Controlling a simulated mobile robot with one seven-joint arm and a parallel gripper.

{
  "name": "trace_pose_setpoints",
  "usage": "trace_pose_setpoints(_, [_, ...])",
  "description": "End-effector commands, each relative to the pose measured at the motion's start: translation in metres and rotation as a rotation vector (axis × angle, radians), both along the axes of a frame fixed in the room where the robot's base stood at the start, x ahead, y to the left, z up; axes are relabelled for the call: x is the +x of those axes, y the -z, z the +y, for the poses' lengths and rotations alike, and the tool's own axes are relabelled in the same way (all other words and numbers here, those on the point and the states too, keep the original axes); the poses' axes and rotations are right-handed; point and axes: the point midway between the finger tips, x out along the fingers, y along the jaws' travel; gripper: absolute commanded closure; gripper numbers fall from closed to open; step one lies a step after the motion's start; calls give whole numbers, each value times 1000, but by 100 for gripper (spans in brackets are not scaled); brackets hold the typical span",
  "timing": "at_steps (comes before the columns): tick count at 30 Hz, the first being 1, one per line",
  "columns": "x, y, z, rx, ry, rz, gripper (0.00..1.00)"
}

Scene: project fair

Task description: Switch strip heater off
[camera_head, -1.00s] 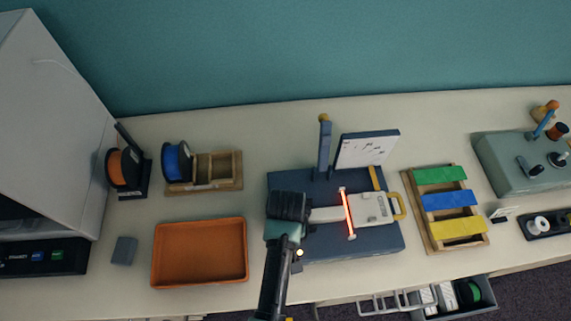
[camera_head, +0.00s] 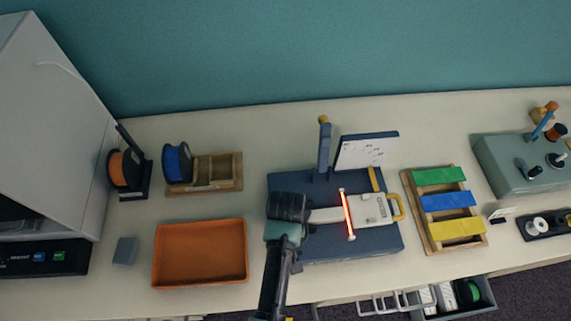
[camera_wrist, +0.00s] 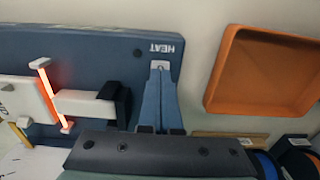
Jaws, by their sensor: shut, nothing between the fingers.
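The strip heater (camera_head: 375,245) is a dark blue base on the bench, with a glowing orange-red element (camera_head: 348,215) across it. The base and its element (camera_wrist: 50,95) also show in the wrist view. A small pale switch plate (camera_wrist: 172,66) beside the word HEAT is on the base's edge. My gripper (camera_wrist: 160,74) is shut and empty, its fingertips over this plate. They partly hide the plate and the switch, so I cannot tell the switch's position or whether they touch it. In the head view my wrist hides the fingertips.
An orange tray (camera_head: 200,282) lies left of the heater, with a wooden holder and blue spool (camera_head: 178,162) behind it. A rack of coloured strips (camera_head: 447,200) stands to the right. An open drawer (camera_head: 455,300) juts out at the front right. A white panel (camera_head: 367,150) stands behind.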

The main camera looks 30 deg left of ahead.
Motion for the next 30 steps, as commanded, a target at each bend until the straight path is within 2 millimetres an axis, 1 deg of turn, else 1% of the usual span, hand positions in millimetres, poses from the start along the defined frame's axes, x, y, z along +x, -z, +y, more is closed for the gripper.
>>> trace_pose_setpoints(1, [0, -9, 0, 0, 0, 0, 100])
trace_pose_setpoints(21, [0, -58, 0, -1, 0, 1, 100])
trace_pose_setpoints(30, [0, -58, 0, -1, 0, 1, 100])
